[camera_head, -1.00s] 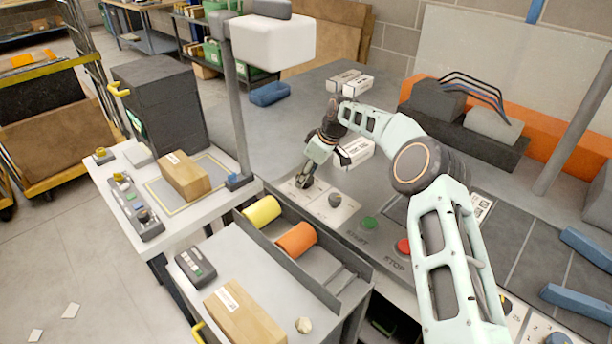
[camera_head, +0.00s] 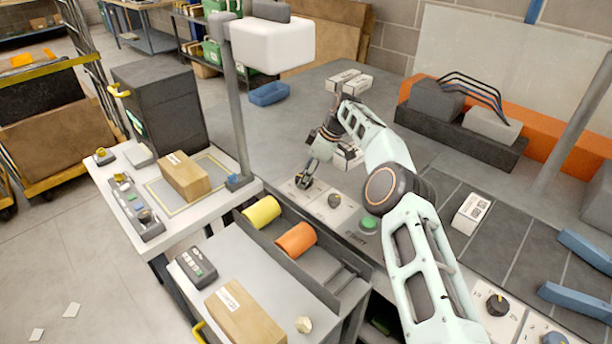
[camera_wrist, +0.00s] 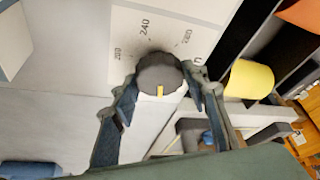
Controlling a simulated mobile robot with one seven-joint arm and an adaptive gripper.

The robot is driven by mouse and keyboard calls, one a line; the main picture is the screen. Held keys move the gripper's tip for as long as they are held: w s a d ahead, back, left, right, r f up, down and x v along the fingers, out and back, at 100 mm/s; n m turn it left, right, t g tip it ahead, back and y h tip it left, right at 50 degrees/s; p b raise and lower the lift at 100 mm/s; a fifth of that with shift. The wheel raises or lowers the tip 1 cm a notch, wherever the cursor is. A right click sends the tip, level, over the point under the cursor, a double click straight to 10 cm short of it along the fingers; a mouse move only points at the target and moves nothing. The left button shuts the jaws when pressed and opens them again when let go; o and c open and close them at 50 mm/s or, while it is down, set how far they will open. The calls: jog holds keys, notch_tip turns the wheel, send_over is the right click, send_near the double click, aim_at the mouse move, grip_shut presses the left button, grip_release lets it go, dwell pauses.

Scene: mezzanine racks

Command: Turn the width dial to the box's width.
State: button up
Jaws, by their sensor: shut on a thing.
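The width dial (camera_wrist: 158,73) is a dark round knob with a yellow mark, on a white plate (camera_wrist: 125,40) printed 200, 240 and 280. In the wrist view, the yellow mark sits on the knob's lower side, away from the 240. My gripper (camera_wrist: 162,88) is shut on the knob, one finger on each side. In the head view, my gripper (camera_head: 303,182) is down at the leftmost dial on the console, largely covering it. A brown cardboard box (camera_head: 184,177) with a white label lies in a yellow-outlined area on the white table.
A second dark dial (camera_head: 334,200) stands just right of my gripper, then a green button (camera_head: 369,224). Yellow (camera_head: 262,212) and orange (camera_head: 296,239) rollers lie in front. Another brown box (camera_head: 244,314) lies on the near table. White cartons (camera_head: 350,81) stand behind my arm.

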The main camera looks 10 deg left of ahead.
jog(key=shift+f, duration=0.1)
jog(key=o, duration=1.1)
jog(key=shift+o, duration=0.2)
jog(key=v, duration=1.2)
